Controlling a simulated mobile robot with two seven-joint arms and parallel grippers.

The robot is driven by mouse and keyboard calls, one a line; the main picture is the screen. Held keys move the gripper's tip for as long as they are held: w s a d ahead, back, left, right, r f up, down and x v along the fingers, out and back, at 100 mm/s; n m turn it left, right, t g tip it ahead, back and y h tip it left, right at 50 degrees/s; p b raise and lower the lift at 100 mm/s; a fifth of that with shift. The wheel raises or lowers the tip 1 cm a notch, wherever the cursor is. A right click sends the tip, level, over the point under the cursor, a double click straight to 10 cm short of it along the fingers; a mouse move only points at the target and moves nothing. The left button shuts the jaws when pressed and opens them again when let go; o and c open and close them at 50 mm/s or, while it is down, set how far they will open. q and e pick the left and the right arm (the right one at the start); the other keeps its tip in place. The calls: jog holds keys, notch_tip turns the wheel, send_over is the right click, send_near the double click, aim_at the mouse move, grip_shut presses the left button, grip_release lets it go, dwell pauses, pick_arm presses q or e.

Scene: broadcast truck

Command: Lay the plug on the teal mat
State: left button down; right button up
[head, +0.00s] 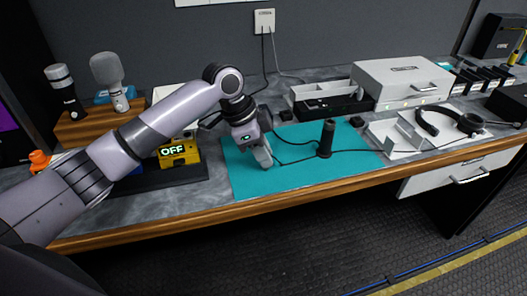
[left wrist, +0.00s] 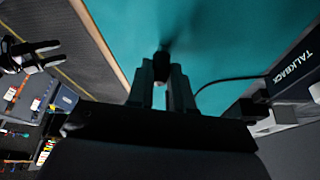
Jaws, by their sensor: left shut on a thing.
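The teal mat (head: 300,170) lies on the worktop at its front edge, and it also fills the upper part of the left wrist view (left wrist: 230,35). My left gripper (head: 264,160) points down over the left part of the mat. In the left wrist view its fingers (left wrist: 163,85) are shut on a small dark thing, the plug (left wrist: 162,64), mostly hidden between them. I cannot tell whether the plug touches the mat. My right gripper (left wrist: 55,55) shows at the left of the left wrist view, empty, its two fingers apart.
A black upright cylinder (head: 327,139) stands on the mat, with thin dark cables beside it. A yellow box marked OFF (head: 179,153) is left of the mat. The mat's front is bare.

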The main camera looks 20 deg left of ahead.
pick_arm(q)
jog(key=c, duration=1)
grip_release()
jog(key=shift+f, duration=0.1)
jog(key=v, duration=1.2)
jog(key=shift+d, duration=0.1)
